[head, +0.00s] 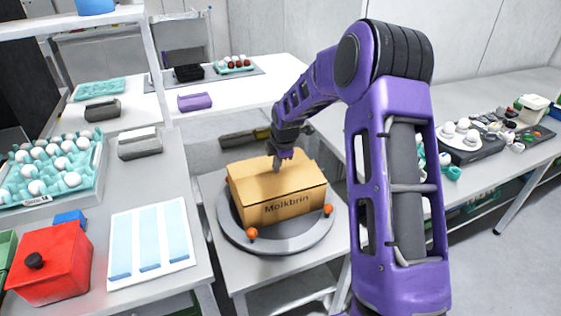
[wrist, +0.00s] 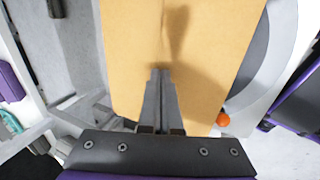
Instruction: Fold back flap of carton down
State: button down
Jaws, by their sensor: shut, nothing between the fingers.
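The cardboard carton (head: 292,207), printed "Molkbrin" on its front, sits on a round grey turntable (head: 235,232). Its top looks mostly covered by flaps; I cannot tell clearly how flat the back flap lies. My gripper (head: 277,168) points down at the carton's top, its fingers shut and empty. In the wrist view my shut fingers (wrist: 160,72) are over the tan carton surface (wrist: 215,60), with a dark shadow just beyond their tips. I cannot tell whether they touch the cardboard.
Orange knobs (head: 252,233) sit at the turntable's rim. A teal egg tray (head: 90,180) with white eggs and a red box (head: 52,262) stand on the left table. More eggs and dark trays (head: 480,150) are on the right bench. My arm covers part of the right side.

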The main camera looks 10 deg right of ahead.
jog(key=shift+w+f, duration=0.2)
jog(key=shift+f, duration=0.15)
dwell(0.5)
